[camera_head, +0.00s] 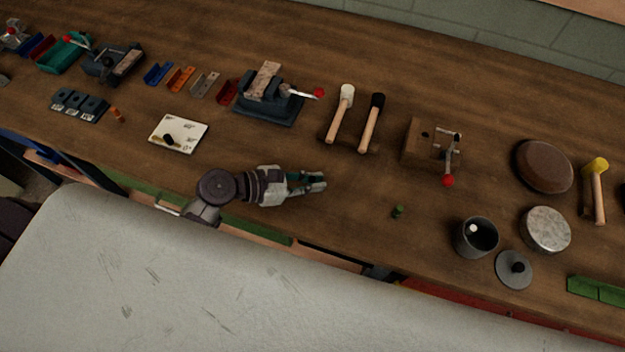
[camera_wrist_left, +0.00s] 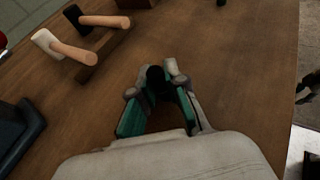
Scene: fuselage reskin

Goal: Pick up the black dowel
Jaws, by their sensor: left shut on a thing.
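My left gripper (camera_head: 312,182) is low over the front part of the wooden bench in the head view. Its fingers are shut on a small black dowel; the dowel's dark round end (camera_wrist_left: 155,74) shows between the fingertips in the left wrist view. The fingers (camera_wrist_left: 158,88) have green inner pads and hide most of the dowel. In the head view the dowel can hardly be told apart from the fingertips. My right gripper is in neither view.
A small green dowel (camera_head: 398,211) stands on the bench right of my gripper. Two mallets (camera_head: 340,115) rest on a holder behind. A white card (camera_head: 179,133) with a dark item lies left. A dark cup (camera_head: 476,237) stands at the right. The bench around my gripper is clear.

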